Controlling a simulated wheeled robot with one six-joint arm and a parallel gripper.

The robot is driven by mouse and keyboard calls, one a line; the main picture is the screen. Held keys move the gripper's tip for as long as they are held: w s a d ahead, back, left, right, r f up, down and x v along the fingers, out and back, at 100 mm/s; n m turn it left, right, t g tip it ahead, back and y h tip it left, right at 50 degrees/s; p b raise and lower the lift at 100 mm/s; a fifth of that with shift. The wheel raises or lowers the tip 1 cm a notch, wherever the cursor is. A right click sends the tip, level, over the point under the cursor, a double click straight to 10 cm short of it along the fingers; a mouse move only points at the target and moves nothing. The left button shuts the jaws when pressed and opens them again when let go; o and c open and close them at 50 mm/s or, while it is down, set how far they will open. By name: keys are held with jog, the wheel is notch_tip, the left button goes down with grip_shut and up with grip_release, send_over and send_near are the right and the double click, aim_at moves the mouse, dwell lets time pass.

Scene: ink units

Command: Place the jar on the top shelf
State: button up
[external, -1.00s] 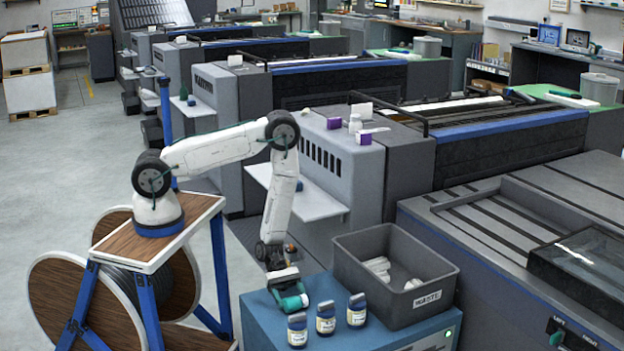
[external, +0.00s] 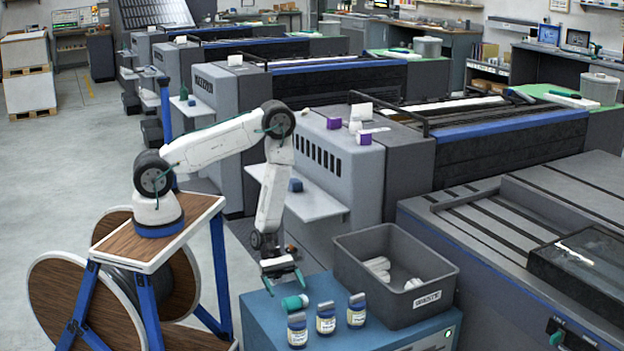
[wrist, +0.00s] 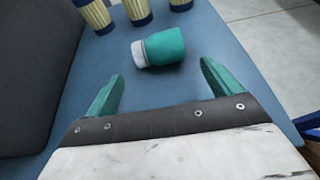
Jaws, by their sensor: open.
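A teal jar (external: 293,303) with a white cap lies on its side on the blue cabinet top (external: 262,318). In the wrist view the jar (wrist: 166,47) lies just beyond my fingertips, roughly centred between them, its cap (wrist: 138,54) pointing left. My gripper (external: 286,287) is open and empty above the jar; its teal fingers (wrist: 161,72) also show in the wrist view, apart from the jar. I cannot tell which surface is the top shelf.
Three upright bottles (external: 326,318) with cream labels stand close beside the jar. A grey bin (external: 372,283) with white items inside stands on the cabinet behind them. A white side shelf (external: 312,203) on the machine holds a small blue object (external: 295,185).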

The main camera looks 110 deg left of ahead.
jog(key=v, duration=0.7)
jog(key=shift+w+d+r, duration=0.1)
jog(key=shift+w+r, duration=0.1)
jog(key=shift+r, duration=0.15)
jog(key=s+d+r+m+g, duration=0.1)
jog(key=d+r+m+g, duration=0.3)
jog(key=r, duration=0.5)
jog(key=d+r+m+g+h, duration=0.1)
jog(key=d+r+m+g, duration=0.15)
jog(key=r+m, duration=0.45)
jog(key=s+d+r+m+g, duration=0.1)
jog(key=d+r+m+g, duration=0.3)
jog(key=r, duration=0.6)
jog(key=s+d+r+m+t+y, duration=0.1)
jog(key=s+r+m+t+y, duration=0.1)
jog(key=s+r+m+y, duration=0.8)
jog(key=s+r+m, duration=0.1)
jog(key=s+r, duration=0.4)
jog(key=s, duration=0.1)
jog(key=shift+s+d, duration=0.25)
jog(key=shift+s+a+r+m+t+y, duration=0.2)
jog(key=shift+s+r+m+t+y, duration=0.05)
jog(key=shift+r+m+y, duration=0.1)
jog(key=shift+c, duration=0.9)
jog(key=shift+s+a, duration=0.1)
jog(key=shift+c, duration=1.3)
